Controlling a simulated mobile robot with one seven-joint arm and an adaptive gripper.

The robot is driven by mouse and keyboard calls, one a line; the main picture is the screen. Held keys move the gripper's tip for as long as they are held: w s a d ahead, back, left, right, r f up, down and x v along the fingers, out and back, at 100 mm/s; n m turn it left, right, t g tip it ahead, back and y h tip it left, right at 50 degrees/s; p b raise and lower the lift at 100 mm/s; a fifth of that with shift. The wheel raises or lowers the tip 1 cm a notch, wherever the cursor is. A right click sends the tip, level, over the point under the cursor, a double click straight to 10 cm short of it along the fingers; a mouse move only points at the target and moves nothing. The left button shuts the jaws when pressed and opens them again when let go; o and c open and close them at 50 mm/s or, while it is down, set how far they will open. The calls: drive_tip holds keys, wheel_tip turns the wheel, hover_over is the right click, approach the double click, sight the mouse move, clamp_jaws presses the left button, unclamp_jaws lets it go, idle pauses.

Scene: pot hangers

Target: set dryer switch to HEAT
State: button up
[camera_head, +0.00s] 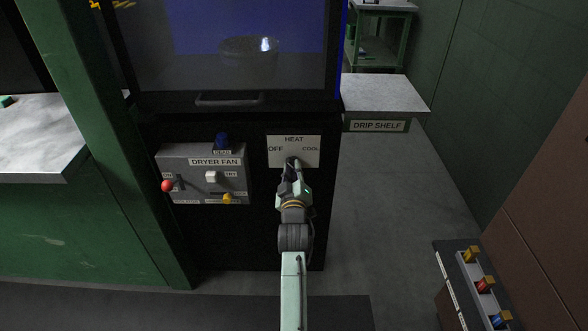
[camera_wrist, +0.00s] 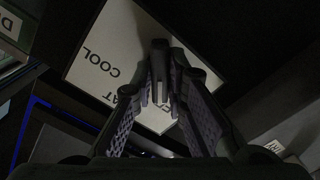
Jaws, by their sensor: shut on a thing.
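The dryer switch plate (camera_head: 306,152) is a white square on the dark dryer front, lettered HEAT at the top, OFF at the left and COOL at the right. My gripper (camera_head: 293,165) is at the lower middle of the plate and covers the switch knob there. In the wrist view the plate (camera_wrist: 116,32) appears turned, with COOL readable and HEAT partly hidden by the fingers. My gripper (camera_wrist: 160,88) is shut on the dark switch knob (camera_wrist: 159,55), which shows between and beyond the fingers. I cannot tell exactly which label the knob points to.
A grey DRYER FAN box (camera_head: 200,190) with a red knob, white switch and blue and yellow parts is left of the plate. The dryer door handle (camera_head: 230,99) is above. The drip shelf (camera_head: 385,95) is at right. A control box (camera_head: 452,262) stands lower right.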

clamp_jaws()
drive_tip(key=m, duration=0.6)
drive_tip(key=shift+m, duration=0.4)
drive_tip(key=o, duration=0.6)
unclamp_jaws()
drive_tip(key=shift+s, duration=0.1)
drive_tip(key=s+p, duration=0.1)
drive_tip(key=s, duration=0.3)
drive_tip(key=shift+s, duration=0.4)
